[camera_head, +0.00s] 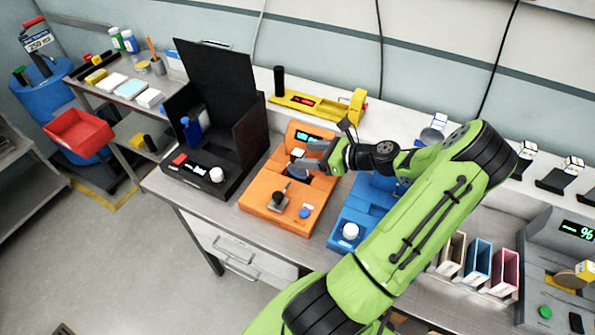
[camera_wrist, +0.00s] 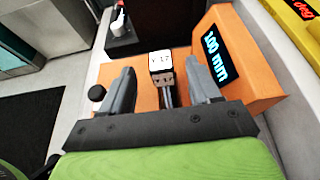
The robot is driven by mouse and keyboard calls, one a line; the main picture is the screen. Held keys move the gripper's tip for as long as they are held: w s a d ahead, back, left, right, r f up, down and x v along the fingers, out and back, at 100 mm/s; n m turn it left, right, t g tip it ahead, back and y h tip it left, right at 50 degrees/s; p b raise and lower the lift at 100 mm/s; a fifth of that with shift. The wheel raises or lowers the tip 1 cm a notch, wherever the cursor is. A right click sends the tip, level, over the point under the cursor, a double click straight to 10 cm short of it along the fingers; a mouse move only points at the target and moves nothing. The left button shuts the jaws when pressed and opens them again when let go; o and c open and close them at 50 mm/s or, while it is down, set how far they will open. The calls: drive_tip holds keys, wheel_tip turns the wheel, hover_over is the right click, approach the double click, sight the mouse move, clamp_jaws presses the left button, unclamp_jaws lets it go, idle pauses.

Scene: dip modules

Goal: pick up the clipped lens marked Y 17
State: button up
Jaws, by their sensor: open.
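The clipped lens marked Y 17 shows in the wrist view as a white tag (camera_wrist: 161,61) with black lettering above a dark clip (camera_wrist: 166,82). It stands at the orange device (camera_wrist: 145,98), which has a lit display reading 100 mm (camera_wrist: 214,53). The lens itself is hidden or too small to make out. My gripper (camera_wrist: 162,68) is open, with one grey finger on each side of the tag and clip. I see no contact. In the head view my gripper (camera_head: 308,157) is over the upper part of the orange device (camera_head: 262,192).
A black open-lidded box device (camera_head: 207,172) stands left of the orange one. A blue device (camera_head: 346,231) is to its right, partly behind my arm. A yellow device (camera_head: 318,104) lies behind. Coloured bins (camera_head: 476,262) stand further right. Floor is clear at front left.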

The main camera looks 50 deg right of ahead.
sight(293, 154)
drive_tip(key=x, duration=0.6)
drive_tip(key=shift+w+d+f, duration=0.1)
drive_tip(key=shift+c, duration=0.7)
clamp_jaws()
